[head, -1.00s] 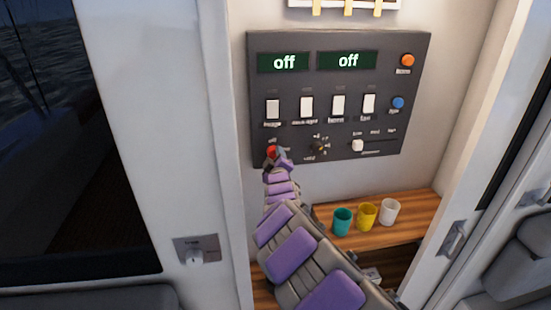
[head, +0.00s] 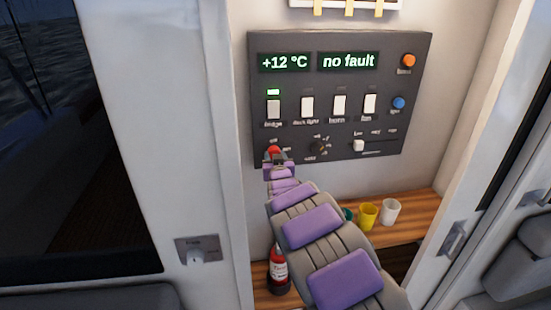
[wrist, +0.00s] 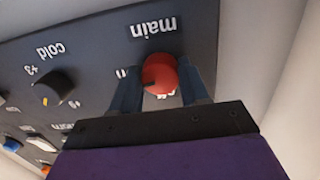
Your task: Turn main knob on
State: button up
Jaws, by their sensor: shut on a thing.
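The main knob is red and round and sits at the lower left of the dark control panel (head: 345,130). In the head view only a bit of the red knob (head: 274,151) shows above my gripper. In the wrist view the red knob (wrist: 160,74) sits between my gripper's two fingers (wrist: 161,90), under the upside-down label "main". My gripper (head: 276,157) is shut on the knob. The panel's displays read "+12 °C" (head: 285,62) and "no fault" (head: 348,61). A green light (head: 273,92) is lit above the leftmost switch.
A black dial (wrist: 54,87) marked "cold" is beside the knob. White switches (head: 307,106), a slider (head: 359,146), and orange (head: 408,60) and blue (head: 398,103) buttons share the panel. Cups (head: 367,216) stand on a wooden shelf (head: 415,222) below. A red extinguisher (head: 279,268) stands lower.

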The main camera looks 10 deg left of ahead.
jog(key=shift+r+m+y+b, duration=0.1)
jog(key=shift+m+y+b, duration=0.3)
jog(key=shift+m, duration=2.7)
jog(key=o, duration=1)
jog(key=shift+a, duration=0.1)
jog(key=shift+o, duration=0.2)
jog(key=v, duration=1.7)
jog(key=shift+r, duration=0.2)
